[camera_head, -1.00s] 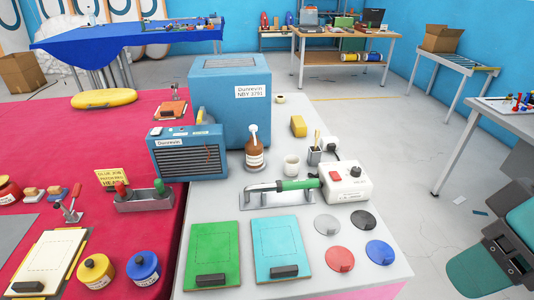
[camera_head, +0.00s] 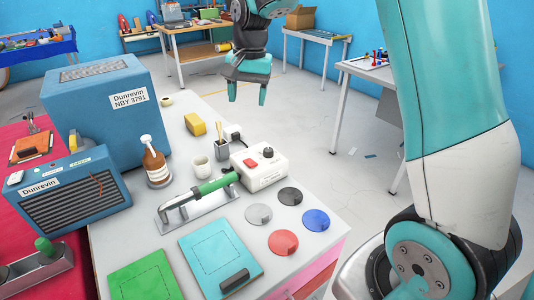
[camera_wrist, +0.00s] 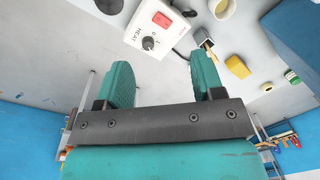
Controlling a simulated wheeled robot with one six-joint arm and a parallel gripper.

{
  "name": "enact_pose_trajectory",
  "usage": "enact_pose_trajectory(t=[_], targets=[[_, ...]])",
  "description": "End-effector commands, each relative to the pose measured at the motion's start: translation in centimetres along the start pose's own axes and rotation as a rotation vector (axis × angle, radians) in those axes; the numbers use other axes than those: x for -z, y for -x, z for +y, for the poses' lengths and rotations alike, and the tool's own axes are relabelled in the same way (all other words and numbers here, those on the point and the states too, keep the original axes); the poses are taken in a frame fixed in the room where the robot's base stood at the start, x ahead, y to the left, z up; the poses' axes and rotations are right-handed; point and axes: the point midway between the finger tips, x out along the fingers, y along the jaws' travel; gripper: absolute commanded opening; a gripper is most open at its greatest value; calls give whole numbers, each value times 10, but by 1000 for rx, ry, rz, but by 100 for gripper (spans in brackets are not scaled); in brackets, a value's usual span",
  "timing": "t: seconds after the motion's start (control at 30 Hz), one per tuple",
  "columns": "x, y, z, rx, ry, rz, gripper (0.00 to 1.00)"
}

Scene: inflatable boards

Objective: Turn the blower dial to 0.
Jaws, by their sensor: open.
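A white control box (camera_head: 262,172) sits on the grey bench, right of centre. It has a red switch (camera_head: 249,162) and a small black dial (camera_head: 267,152) on top. In the wrist view the dial (camera_wrist: 149,43) is beside the word HEAT; its setting is too small to read. A green-handled blower tool (camera_head: 212,187) lies on a metal stand just left of the box. My gripper (camera_head: 247,96) is open and empty, in the air beyond the bench's right edge, above and behind the box. In the wrist view the box shows beyond my open fingers (camera_wrist: 160,62).
A white cup (camera_head: 201,167), a brush holder (camera_head: 222,149), a brown bottle (camera_head: 155,163) and a yellow block (camera_head: 195,125) stand near the box. Coloured discs (camera_head: 283,242) lie in front. A large blue unit (camera_head: 105,105) stands at left.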

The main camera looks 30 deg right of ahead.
Motion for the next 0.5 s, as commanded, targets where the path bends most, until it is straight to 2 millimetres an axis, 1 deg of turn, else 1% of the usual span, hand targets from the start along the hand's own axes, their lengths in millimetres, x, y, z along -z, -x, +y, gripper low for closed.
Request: enact_pose_trajectory(t=[0.03,0.1,0.2,0.3,0.43,0.5], targets=[[34,-20,8,-23,-134,5,62],[69,-36,18,-48,-295,16,62],[102,-51,32,-69,-458,28,62],[118,-59,40,-79,-548,35,62],[124,-69,45,-84,-579,36,62],[124,-79,46,-85,-579,35,62]])
